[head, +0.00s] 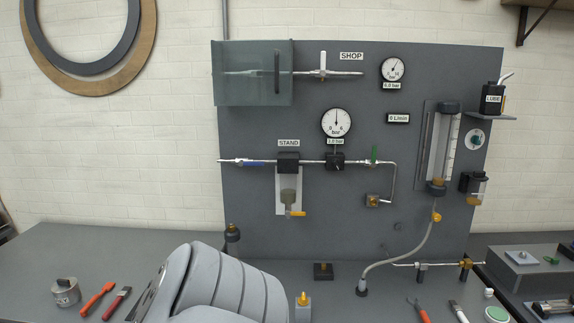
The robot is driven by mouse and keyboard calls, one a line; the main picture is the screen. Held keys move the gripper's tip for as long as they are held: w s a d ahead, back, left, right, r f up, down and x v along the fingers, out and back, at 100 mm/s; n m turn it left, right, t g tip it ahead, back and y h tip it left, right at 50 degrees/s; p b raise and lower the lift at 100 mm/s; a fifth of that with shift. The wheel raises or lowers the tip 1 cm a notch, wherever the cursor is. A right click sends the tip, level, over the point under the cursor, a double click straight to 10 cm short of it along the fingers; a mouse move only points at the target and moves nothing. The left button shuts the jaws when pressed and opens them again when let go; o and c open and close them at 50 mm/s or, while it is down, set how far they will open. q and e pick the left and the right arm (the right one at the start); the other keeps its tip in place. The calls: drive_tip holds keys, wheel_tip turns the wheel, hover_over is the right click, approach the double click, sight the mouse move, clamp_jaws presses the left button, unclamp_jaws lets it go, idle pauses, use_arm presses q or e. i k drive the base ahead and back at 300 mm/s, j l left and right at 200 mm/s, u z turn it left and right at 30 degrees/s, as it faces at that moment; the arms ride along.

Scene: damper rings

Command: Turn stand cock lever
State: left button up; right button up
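The STAND label (289,143) is on the grey panel above a dark block (288,162) on a horizontal pipe. To the left of the block, a blue lever (253,163) lies along the pipe. A green lever (374,153) stands upright on the same pipe, right of the gauge. A yellow lever (298,213) points right below the bowl under the dark block. Which of these levers is the stand cock is not labelled. Neither gripper's fingers show, and nothing is seen touching any lever.
A grey ribbed body (225,285) rises at bottom centre, covering part of the bench. A translucent cover (253,73) is at the panel's upper left, over the SHOP pipe. A grey hose (405,254) curves at lower right. Tools, including a red-handled one (97,298), lie on the bench.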

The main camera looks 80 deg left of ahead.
sight(242, 163)
drive_tip(key=u, duration=2.8)
drive_tip(key=j+z, duration=0.15)
drive_tip(key=z, duration=0.35)
drive_tip(key=j+z, duration=0.15)
drive_tip(key=z, duration=0.35)
drive_tip(key=j+z, duration=0.2)
drive_tip(key=z, duration=0.3)
drive_tip(key=j+z, duration=0.2)
drive_tip(key=j, duration=0.15)
drive_tip(key=k+j+z, duration=0.25)
drive_tip(key=j+z, duration=0.2)
drive_tip(key=j, duration=0.2)
